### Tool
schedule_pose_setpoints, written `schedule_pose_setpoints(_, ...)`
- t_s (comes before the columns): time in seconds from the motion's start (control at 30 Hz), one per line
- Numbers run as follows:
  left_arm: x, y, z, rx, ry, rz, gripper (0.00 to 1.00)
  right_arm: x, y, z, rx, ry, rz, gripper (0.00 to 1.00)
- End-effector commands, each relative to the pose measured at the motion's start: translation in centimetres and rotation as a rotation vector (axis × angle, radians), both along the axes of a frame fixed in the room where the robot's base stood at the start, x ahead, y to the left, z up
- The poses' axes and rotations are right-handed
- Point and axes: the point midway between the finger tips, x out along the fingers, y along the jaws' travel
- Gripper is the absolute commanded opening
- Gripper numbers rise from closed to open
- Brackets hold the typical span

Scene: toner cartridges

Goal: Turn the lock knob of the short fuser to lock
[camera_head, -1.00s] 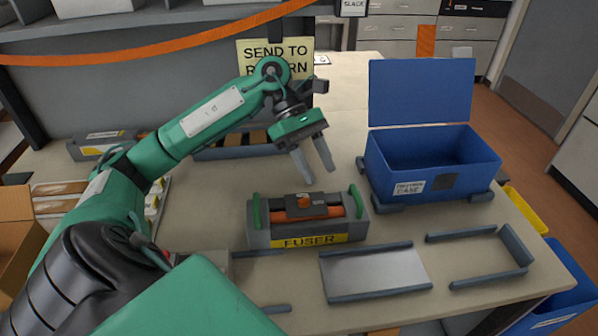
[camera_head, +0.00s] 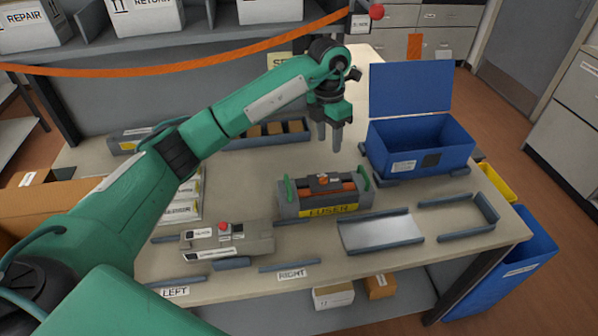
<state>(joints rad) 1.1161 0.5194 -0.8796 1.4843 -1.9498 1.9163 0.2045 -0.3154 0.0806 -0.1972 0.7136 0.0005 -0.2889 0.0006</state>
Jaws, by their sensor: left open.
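The fuser (camera_head: 323,197) is a grey unit with green handles at both ends and a yellow label on its front. It sits on the table near the middle. Its orange lock knob (camera_head: 323,179) is on top, on a dark block above an orange roller. My left gripper (camera_head: 329,137) hangs above and behind the fuser, fingers pointing down, open and empty, apart from the knob. The knob's exact angle is too small to tell. My right gripper is not in view.
An open blue case (camera_head: 420,146) stands right of the fuser. A metal plate tray (camera_head: 382,232) and an empty bracket (camera_head: 462,213) lie at the front right. A grey unit with a red knob (camera_head: 228,240) lies at the front left. A slotted rack (camera_head: 262,133) is behind.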

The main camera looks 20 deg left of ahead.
Motion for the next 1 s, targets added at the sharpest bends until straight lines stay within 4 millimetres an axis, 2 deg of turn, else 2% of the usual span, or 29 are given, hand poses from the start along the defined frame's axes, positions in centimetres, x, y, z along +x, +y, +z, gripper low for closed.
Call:
schedule_pose_setpoints(0.03,0.5,-0.6,1.0,0.030,-0.009,0.028,0.43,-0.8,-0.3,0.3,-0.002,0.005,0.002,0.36)
schedule_pose_setpoints(0.13,1.1,-1.0,1.4,0.069,-0.020,0.070,0.43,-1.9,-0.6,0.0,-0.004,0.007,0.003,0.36)
schedule_pose_setpoints(0.33,1.2,-1.1,0.2,0.085,-0.023,0.089,0.43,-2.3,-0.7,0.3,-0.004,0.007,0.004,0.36)
schedule_pose_setpoints(0.47,1.2,-1.1,-2.0,0.084,-0.022,0.087,0.43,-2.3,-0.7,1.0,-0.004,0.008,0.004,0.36)
schedule_pose_setpoints(0.8,1.2,-1.1,-9.1,0.082,-0.021,0.086,0.43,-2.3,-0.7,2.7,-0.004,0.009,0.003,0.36)
schedule_pose_setpoints(1.0,1.2,-1.1,-11.6,0.081,-0.024,0.086,0.43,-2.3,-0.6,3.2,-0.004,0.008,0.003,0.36)
